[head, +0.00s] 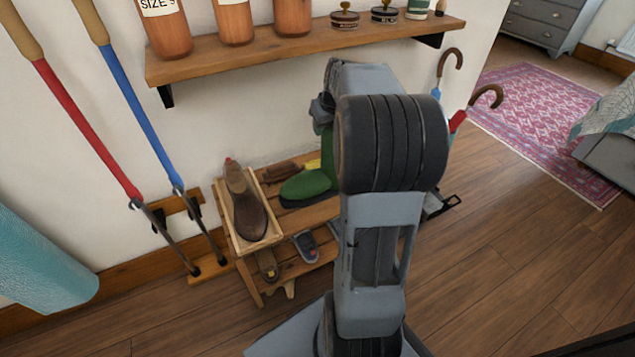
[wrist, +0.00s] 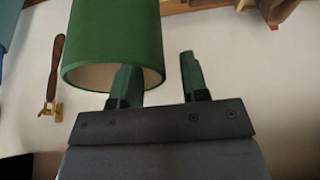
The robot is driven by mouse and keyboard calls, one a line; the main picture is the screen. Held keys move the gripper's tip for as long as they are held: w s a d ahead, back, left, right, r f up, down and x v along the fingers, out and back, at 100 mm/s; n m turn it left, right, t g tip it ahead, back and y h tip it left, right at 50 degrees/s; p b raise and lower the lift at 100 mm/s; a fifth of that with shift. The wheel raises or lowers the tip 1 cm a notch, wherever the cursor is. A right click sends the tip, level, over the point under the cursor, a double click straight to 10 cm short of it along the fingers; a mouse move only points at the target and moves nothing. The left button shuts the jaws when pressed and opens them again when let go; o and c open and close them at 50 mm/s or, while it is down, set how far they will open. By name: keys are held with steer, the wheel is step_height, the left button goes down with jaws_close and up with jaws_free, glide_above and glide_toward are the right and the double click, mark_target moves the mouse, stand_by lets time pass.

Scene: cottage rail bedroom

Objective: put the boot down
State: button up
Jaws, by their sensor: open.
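A green boot (head: 307,184) stands upright on the top slats of a low wooden rack (head: 305,216), its toe pointing left. My arm hides part of it. In the wrist view the boot's shaft (wrist: 113,40) and pale-lined opening fill the upper left. My gripper (wrist: 159,82) is open at the top of the shaft. One finger overlaps the opening, and I cannot tell whether it touches the boot wall. The other finger is to the right, outside the shaft, with a visible gap.
A wooden tray (head: 238,242) with a brown shoe form (head: 246,205) sits left of the boot. A brown brush (head: 283,172) lies behind it. A wall shelf (head: 290,45) with jars overhangs. Umbrellas (head: 450,65) stand right. Open floor (head: 500,260) lies to the right.

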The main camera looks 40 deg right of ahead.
steer(key=shift+w+f, duration=0.15)
steer(key=shift+f, duration=0.1)
jaws_close()
steer(key=shift+r, duration=0.1)
stand_by(1.2)
